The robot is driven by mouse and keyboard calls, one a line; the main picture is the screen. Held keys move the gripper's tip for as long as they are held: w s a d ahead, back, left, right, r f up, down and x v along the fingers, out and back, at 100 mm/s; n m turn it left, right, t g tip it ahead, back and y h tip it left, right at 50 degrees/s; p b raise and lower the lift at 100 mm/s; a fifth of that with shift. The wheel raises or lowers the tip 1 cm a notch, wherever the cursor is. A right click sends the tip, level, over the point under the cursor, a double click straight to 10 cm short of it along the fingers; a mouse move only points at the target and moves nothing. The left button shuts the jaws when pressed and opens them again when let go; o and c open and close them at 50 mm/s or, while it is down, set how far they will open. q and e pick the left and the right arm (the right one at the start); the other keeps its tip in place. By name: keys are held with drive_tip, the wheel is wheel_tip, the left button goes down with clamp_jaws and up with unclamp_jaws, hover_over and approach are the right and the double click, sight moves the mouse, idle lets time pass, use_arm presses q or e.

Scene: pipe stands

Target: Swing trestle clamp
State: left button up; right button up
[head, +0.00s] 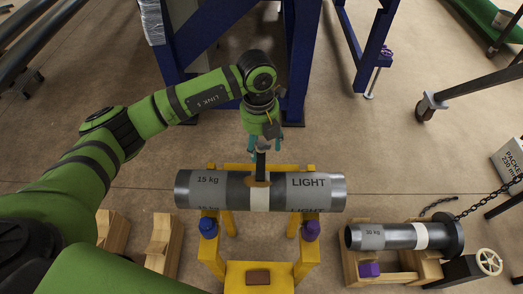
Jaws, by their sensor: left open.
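A yellow trestle (303,268) stands at the lower middle. A grey pipe (325,192) marked "15 kg" and "LIGHT", with a pale band at its middle, lies across it. A dark upright clamp piece (261,166) with a brown pad at its foot stands at the pipe's middle, over the band. My left gripper (264,144) reaches in from the upper left, with teal fingertips apart, just above the top of the dark piece. I cannot tell whether they touch it. My right gripper is not in view.
A blue and a purple knob (311,230) sit on the trestle legs. A second pipe (392,236) lies on a wooden stand at the lower right, near a chain and handwheel (488,261). Blue frames (200,50) stand behind. Wooden blocks (163,243) are at the left.

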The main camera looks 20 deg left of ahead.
sight(258, 161)
use_arm(q)
drive_tip(key=shift+w+a+y, duration=0.2)
drive_tip(key=shift+a+y, duration=0.1)
drive_tip(key=shift+a, duration=0.3)
drive_tip(key=shift+s+f, duration=0.1)
drive_tip(key=shift+f, duration=0.2)
wheel_tip(258, 161, down, 6)
drive_tip(key=shift+f+p, duration=0.1)
drive_tip(key=shift+p, duration=0.4)
clamp_jaws()
